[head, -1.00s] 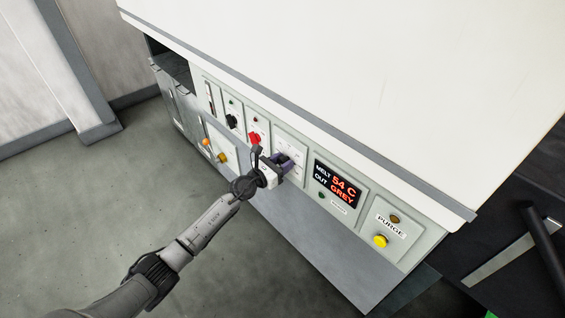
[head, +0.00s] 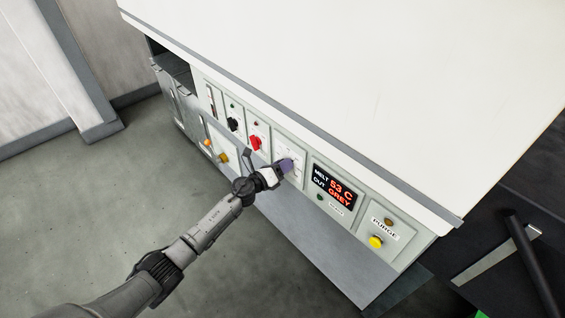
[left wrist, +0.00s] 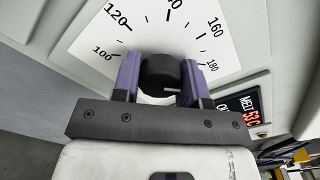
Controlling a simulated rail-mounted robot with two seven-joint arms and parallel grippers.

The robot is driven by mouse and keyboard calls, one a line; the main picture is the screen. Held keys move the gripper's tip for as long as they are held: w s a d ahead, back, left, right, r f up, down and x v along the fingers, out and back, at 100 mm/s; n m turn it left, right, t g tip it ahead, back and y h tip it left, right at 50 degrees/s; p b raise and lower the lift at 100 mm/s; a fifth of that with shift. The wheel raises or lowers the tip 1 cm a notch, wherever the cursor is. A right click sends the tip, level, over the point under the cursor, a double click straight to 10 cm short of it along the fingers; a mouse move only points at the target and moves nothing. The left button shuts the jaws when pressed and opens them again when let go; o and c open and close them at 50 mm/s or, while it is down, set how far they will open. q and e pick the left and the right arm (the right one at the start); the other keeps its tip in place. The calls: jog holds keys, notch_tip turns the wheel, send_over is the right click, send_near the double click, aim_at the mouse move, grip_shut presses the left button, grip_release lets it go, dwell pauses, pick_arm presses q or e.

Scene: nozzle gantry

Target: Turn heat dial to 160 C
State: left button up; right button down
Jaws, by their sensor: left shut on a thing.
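The heat dial is a round black knob (left wrist: 160,74) on a white scale plate (left wrist: 135,38), whose readable marks include 100, 120, 160 and 180. My left gripper (left wrist: 160,82) is shut on the knob, one purple finger on each side. A short white line on the knob points right in the left wrist view, towards the 180 side of the scale and a little below that mark. In the head view, my left gripper (head: 285,166) is at the panel and hides the knob. My right gripper is not in view.
The display (head: 333,187) right of the dial reads MELT 53 C, OUT GREY. A red switch (head: 255,143) and a black switch (head: 233,124) sit left of the dial. The yellow purge button (head: 376,242) is at the right. The floor in front is clear.

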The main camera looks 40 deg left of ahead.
pick_arm(q)
jog(key=n+p, duration=0.1)
jog(key=n, duration=0.2)
jog(key=shift+r+n+p, duration=0.15)
jog(key=shift+n+p, duration=0.25)
jog(key=n+p, duration=0.1)
jog(key=n, duration=0.2)
jog(key=shift+p, duration=0.35)
jog(key=shift+n+p, duration=0.45)
jog(key=shift+n, duration=0.95)
jog(key=o, duration=0.8)
jog(key=shift+o, duration=0.6)
